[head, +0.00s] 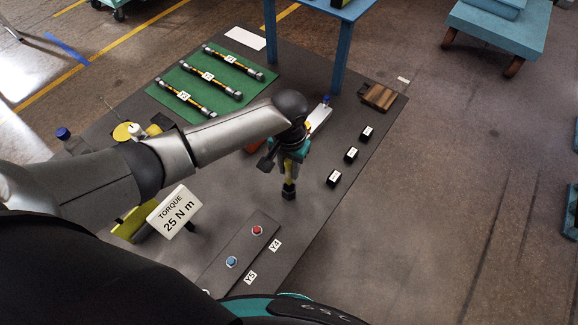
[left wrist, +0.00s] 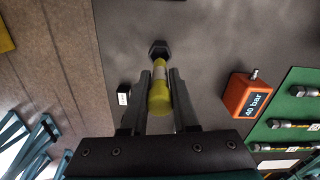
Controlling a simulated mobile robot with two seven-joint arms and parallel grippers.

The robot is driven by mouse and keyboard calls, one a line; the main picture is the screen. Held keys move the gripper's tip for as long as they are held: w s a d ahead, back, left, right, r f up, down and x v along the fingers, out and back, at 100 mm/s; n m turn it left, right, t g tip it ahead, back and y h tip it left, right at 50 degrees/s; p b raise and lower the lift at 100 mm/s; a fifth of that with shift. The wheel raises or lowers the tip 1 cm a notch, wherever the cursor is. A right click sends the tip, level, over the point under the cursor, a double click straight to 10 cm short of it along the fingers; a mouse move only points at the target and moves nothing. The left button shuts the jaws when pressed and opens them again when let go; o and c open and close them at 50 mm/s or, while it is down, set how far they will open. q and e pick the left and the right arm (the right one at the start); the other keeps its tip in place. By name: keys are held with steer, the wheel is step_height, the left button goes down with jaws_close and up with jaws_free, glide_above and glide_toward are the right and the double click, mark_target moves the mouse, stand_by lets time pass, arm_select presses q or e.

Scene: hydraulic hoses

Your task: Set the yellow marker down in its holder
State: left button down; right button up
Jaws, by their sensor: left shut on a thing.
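My left gripper (head: 289,162) is over the dark table (head: 240,185), shut on the yellow marker (head: 289,171). In the left wrist view the marker (left wrist: 158,97) sits between the two fingers (left wrist: 158,90), and its pale band shows. A dark six-sided piece (left wrist: 158,49) is at the marker's far end; it also shows below the gripper in the head view (head: 289,192). I cannot tell whether this piece is the holder or part of the marker, or whether it touches the table. My right gripper is not in view.
Small black labelled blocks (head: 334,178) stand in a row to the right. A panel with a red and a blue button (head: 243,247) is in front. An orange "40 bar" box (left wrist: 246,95) and a green mat with hoses (head: 205,78) lie beyond. A "TORQUE 25 N m" sign (head: 175,212) stands left.

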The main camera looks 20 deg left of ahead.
mark_target(289, 179)
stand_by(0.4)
arm_select(q)
steer(key=shift+p, duration=0.4)
steer(key=shift+p, duration=0.75)
stand_by(0.8)
steer(key=shift+f+b, duration=1.9)
steer(key=shift+f, duration=0.95)
steer(key=c, duration=0.6)
jaws_free()
steer(key=shift+r, duration=0.15)
step_height(289, 179, up, 15)
steer(key=shift+r+p, duration=0.1)
steer(key=shift+p, duration=0.8)
